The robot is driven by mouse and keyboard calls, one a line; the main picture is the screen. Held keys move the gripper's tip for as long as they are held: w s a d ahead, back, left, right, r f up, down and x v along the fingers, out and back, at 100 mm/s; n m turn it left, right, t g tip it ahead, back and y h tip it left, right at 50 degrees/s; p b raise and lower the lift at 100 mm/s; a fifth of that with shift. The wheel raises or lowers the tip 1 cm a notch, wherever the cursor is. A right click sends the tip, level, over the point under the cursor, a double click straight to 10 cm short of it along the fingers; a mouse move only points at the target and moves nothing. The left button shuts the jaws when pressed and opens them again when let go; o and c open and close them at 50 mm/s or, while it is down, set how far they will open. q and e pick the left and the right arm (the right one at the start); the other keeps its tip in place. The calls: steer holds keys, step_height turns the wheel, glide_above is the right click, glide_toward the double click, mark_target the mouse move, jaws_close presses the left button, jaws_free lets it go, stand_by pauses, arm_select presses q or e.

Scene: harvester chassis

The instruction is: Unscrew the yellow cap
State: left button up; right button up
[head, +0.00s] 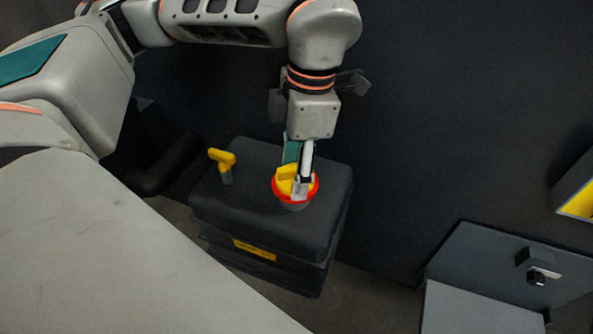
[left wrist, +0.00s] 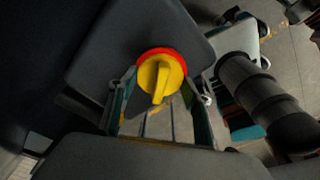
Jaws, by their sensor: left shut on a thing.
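The yellow cap (head: 285,180) has a raised grip bar and sits in a red ring (head: 312,190) on top of a dark box-shaped tank (head: 250,215). My left gripper (head: 299,176) comes down on the cap from above and is shut on it. In the left wrist view, the cap (left wrist: 161,77) shows between the two fingers of the gripper (left wrist: 162,100), with the red ring (left wrist: 160,51) around its far side. In the head view a finger hides part of the cap. My right gripper is not in view.
A smaller yellow T-shaped handle (head: 222,158) stands on the tank's left part. A yellow label (head: 254,249) is on the tank's front. A dark wall stands behind and to the right. A grey panel with a small latch (head: 538,266) is at lower right.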

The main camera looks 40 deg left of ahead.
mark_target(295, 169)
arm_select(q)
steer(key=n+b, duration=0.1)
steer(key=n, duration=0.5)
steer(key=shift+f+n+h, duration=0.1)
steer(key=shift+n+h, duration=0.3)
steer(key=n, duration=0.3)
steer(key=shift+n+b, duration=0.4)
steer(key=n+h, duration=0.1)
steer(key=n, duration=0.3)
steer(key=shift+r+p, duration=1.3)
steer(key=shift+r, duration=1.1)
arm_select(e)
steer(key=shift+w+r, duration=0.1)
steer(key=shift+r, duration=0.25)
